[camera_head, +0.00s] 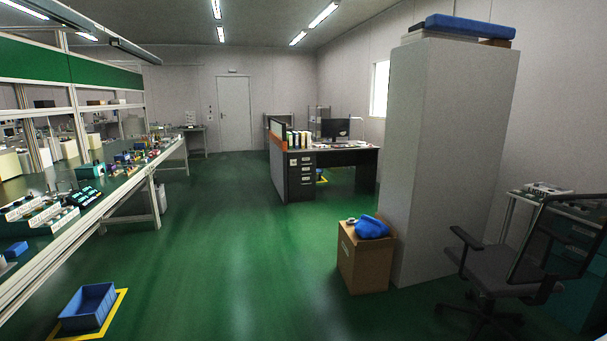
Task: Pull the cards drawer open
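A dark desk (345,155) stands well ahead, a little right of centre. Its near left end has a dark drawer unit (301,177) with several drawer fronts stacked one above another, facing me. Pale handles or labels show on the fronts, too small to read, so I cannot tell which one is the cards drawer. All the drawers look closed from here. Neither of my grippers is in view.
Open green floor (220,220) lies between me and the desk. A long workbench (110,190) runs along the left, with a blue crate (88,307) on the floor. A cardboard box (364,262), a tall grey cabinet (440,160) and an office chair (505,270) stand at right.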

